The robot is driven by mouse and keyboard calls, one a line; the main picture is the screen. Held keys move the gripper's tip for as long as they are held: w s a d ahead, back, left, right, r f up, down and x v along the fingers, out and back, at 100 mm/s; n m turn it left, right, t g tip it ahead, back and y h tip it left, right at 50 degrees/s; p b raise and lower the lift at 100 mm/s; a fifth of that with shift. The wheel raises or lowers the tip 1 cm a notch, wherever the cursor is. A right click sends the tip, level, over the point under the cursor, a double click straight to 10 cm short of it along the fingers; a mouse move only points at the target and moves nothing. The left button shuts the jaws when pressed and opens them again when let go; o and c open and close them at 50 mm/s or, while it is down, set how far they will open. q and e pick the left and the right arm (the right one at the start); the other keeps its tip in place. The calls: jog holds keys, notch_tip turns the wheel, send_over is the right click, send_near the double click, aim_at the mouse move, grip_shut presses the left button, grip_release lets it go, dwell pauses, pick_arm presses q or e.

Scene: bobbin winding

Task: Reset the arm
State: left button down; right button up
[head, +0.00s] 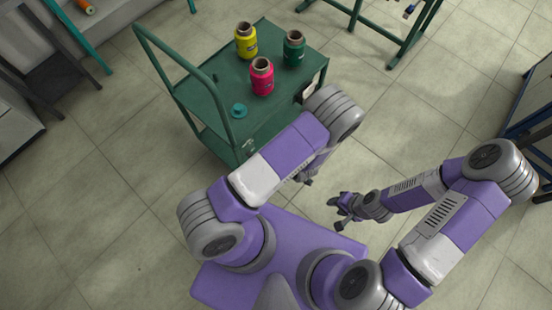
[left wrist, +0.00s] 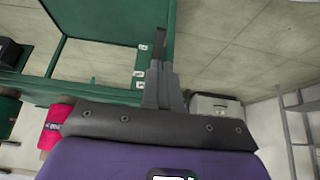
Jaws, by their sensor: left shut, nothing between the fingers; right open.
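My left arm folds back over the near right corner of the green cart in the head view. Its gripper is mostly hidden below the arm, with only a small dark part showing. In the left wrist view my left gripper (left wrist: 158,66) is shut with nothing between its fingers. My right arm is bent on the right, and my right gripper (head: 340,212) is open and empty above the floor, in front of my purple base.
A green cart (head: 225,90) carries yellow (head: 246,42), dark green (head: 294,50) and pink (head: 262,78) thread spools and a small teal disc (head: 239,111). A green-legged stand (head: 385,32) is behind right. A dark blue frame (head: 530,115) is at the right edge. Floor between is clear.

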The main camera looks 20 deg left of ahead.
dwell(0.3)
pick_arm(q)
jog(key=s+d+r+m+g+h, duration=0.1)
jog(key=s+d+r+m+h, duration=0.3)
jog(key=m+h, duration=0.6)
jog(key=shift+s+d+m, duration=0.9)
jog(key=shift+s+m, duration=0.05)
jog(key=shift+m, duration=0.05)
